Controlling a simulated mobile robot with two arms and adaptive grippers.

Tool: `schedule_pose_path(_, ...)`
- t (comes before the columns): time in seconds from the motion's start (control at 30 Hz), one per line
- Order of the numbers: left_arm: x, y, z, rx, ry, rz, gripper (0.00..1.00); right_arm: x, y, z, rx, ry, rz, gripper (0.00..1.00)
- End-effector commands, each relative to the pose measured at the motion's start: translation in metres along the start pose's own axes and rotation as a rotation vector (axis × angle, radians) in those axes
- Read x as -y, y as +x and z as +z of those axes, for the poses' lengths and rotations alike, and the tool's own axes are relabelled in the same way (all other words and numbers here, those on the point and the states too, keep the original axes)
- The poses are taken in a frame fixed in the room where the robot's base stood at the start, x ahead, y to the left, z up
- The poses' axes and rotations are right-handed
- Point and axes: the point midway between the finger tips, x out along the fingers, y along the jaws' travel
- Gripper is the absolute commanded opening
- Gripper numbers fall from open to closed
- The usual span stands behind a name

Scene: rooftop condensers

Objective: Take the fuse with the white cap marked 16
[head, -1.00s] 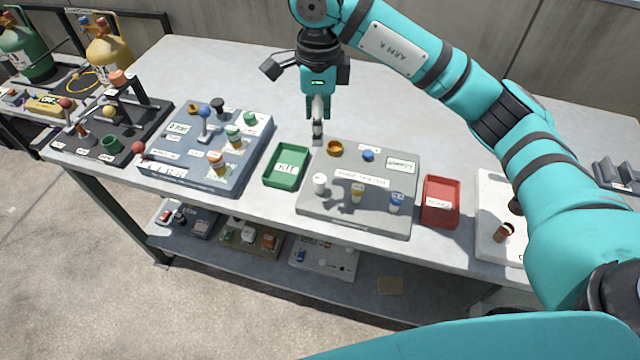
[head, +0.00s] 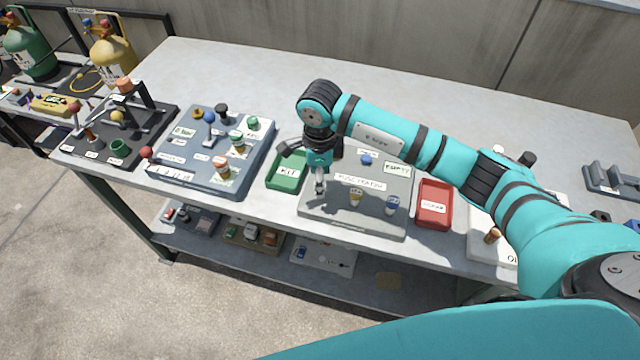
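The grey fuse board (head: 345,225) stands in the middle of the table. My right gripper (head: 320,188) points down over its left front, where the white-capped fuse stood. That fuse is hidden by or merged with the fingertips, and I cannot tell whether they hold it. The fingers are too small to show open or shut. A yellow-capped fuse (head: 355,196) and a blue-capped fuse (head: 392,205) stand upright to the right of the gripper. I cannot read any number on the caps. My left gripper is not in view.
A green tray (head: 286,172) marked KIT lies left of the board, a red tray (head: 434,204) right of it. A blue-grey board (head: 205,150) with coloured knobs stands further left. The back of the table is clear.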

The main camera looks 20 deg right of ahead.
Motion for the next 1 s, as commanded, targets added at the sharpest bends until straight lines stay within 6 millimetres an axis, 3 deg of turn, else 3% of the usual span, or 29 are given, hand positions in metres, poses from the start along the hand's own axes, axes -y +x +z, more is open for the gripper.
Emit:
schedule_pose_path(0.03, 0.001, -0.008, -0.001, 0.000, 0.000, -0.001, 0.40, -0.001, 0.005, 0.000, -0.001, 0.001, 0.005, 0.54)
schedule_pose_path(0.2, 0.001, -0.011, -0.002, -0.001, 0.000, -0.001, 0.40, 0.000, 0.022, 0.000, 0.001, 0.001, 0.001, 0.54)
schedule_pose_path(0.43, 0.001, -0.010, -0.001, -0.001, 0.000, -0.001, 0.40, 0.001, 0.024, 0.000, 0.001, 0.000, -0.001, 0.54)
schedule_pose_path(0.83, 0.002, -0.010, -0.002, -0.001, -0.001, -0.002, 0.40, 0.001, 0.024, 0.000, 0.001, 0.000, -0.001, 0.02)
schedule_pose_path(1.0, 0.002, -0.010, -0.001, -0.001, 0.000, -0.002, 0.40, 0.001, 0.024, 0.000, 0.001, 0.000, -0.001, 0.00)
